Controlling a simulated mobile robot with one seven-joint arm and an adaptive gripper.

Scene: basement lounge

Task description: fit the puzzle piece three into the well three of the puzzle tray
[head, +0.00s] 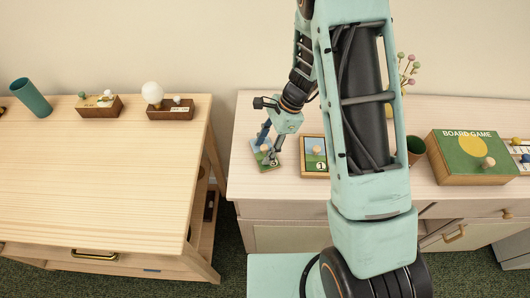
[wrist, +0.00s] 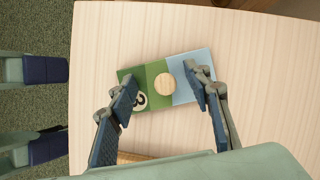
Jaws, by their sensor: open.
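Puzzle piece three (head: 260,161) lies flat on the right-hand cabinet, left of the puzzle tray (head: 304,172). In the wrist view the piece (wrist: 155,72) is green and light blue, turned at a slant, with a white 3 disc and a round wooden knob (wrist: 165,84). My gripper (head: 266,146) points down over the piece. In the wrist view my open gripper (wrist: 164,82) has one finger on each side of the knob, apart from it. The tray shows a wooden frame and a picture numbered 1; my arm hides its right part, and I cannot see well three.
The left table (head: 110,180) holds a teal cup (head: 31,98) and small wooden blocks. A gap separates table and cabinet. The cabinet's front edge is near the piece.

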